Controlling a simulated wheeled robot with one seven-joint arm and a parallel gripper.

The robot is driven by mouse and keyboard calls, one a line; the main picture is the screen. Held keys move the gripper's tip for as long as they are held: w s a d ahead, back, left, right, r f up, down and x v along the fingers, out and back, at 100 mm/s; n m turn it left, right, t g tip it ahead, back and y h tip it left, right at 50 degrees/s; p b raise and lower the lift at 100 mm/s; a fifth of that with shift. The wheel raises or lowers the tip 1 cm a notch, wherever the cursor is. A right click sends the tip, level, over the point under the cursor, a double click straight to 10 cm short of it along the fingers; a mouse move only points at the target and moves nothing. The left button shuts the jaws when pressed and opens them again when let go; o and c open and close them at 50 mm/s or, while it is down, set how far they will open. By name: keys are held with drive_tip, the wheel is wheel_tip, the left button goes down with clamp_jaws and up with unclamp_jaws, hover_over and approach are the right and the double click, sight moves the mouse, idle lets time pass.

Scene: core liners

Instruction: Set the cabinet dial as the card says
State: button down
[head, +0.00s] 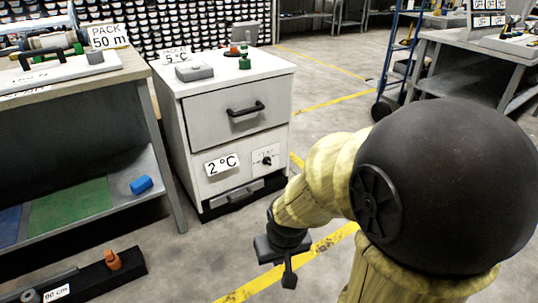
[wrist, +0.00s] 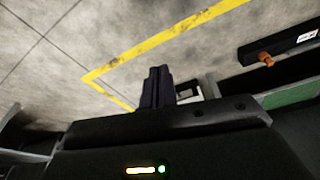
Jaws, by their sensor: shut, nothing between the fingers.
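The white cabinet (head: 230,130) stands left of centre in the head view. Its front has a drawer with a black handle, a "2 °C" label (head: 221,164) and a dial plate with a small black dial (head: 267,160). The dial's marks are too small to read. A card (head: 176,57) on the cabinet top reads "5 °C", with a smaller, blurred word above. My gripper (head: 288,274) is in front of and below the dial, apart from the cabinet. In the wrist view my gripper (wrist: 158,76) has its fingers together and empty.
A workbench (head: 150,90) with a "PACK 50 m" card (head: 108,35) stands at left. A blue object (head: 141,185) lies on its lower shelf. A dark beam with an orange piece (head: 113,259) lies at lower left. Open floor with yellow lines (head: 330,101) extends right of the cabinet.

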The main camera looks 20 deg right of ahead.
drive_tip(key=w+p+v, duration=0.2)
drive_tip(key=p+v, duration=0.6)
drive_tip(key=v, duration=0.2)
drive_tip(key=shift+r+p, duration=0.3)
drive_tip(key=shift+r, duration=0.1)
drive_tip(key=shift+w, duration=0.1)
